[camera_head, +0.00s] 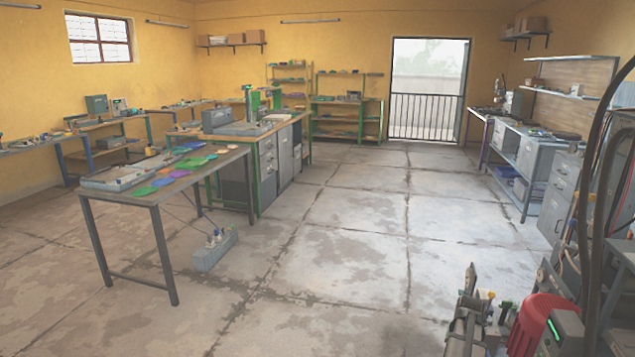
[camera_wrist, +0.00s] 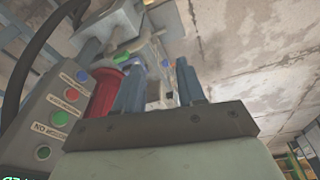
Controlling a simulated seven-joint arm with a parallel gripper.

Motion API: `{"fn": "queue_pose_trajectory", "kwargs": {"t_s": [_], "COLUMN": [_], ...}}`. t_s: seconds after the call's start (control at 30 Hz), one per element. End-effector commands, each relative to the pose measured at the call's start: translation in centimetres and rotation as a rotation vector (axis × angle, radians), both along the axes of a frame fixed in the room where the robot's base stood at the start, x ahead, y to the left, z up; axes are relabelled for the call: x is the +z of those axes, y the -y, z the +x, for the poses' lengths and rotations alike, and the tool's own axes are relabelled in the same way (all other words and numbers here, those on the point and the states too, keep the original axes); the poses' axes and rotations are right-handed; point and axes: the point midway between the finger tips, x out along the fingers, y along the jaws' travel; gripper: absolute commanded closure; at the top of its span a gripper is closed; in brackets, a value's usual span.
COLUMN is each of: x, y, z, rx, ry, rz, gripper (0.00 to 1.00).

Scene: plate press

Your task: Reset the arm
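My gripper (camera_wrist: 160,66) shows in the wrist view with its two blue-grey fingers apart and nothing visibly held between them. A grey control panel (camera_wrist: 52,122) with green, red and blue buttons is to the left of the fingers. A red cylinder (camera_wrist: 101,94) is beside and partly behind the left finger. In the head view, a red rounded part (camera_head: 535,322) and grey metal parts (camera_head: 466,314) show at the lower right. I cannot make out my gripper there.
A table (camera_head: 128,191) with flat coloured pieces stands at the left, with a grey box (camera_head: 214,250) on the floor near it. Workbenches line the right wall, with dark cables (camera_head: 590,190) in front. The middle floor (camera_head: 360,235) is clear toward the barred doorway (camera_head: 427,90).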

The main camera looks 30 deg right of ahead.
Motion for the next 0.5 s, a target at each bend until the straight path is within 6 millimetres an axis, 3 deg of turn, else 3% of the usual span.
{"fn": "queue_pose_trajectory", "kwargs": {"t_s": [0.03,0.27,0.5], "x": [-1.8,-8.1,-13.7], "y": [-2.6,-11.8,-21.7], "z": [0.6,2.4,2.6], "rx": [0.026,0.130,0.243], "ry": [-0.011,-0.061,-0.135], "rz": [0.025,0.118,0.213], "gripper": [0.61,0.61,0.61]}}
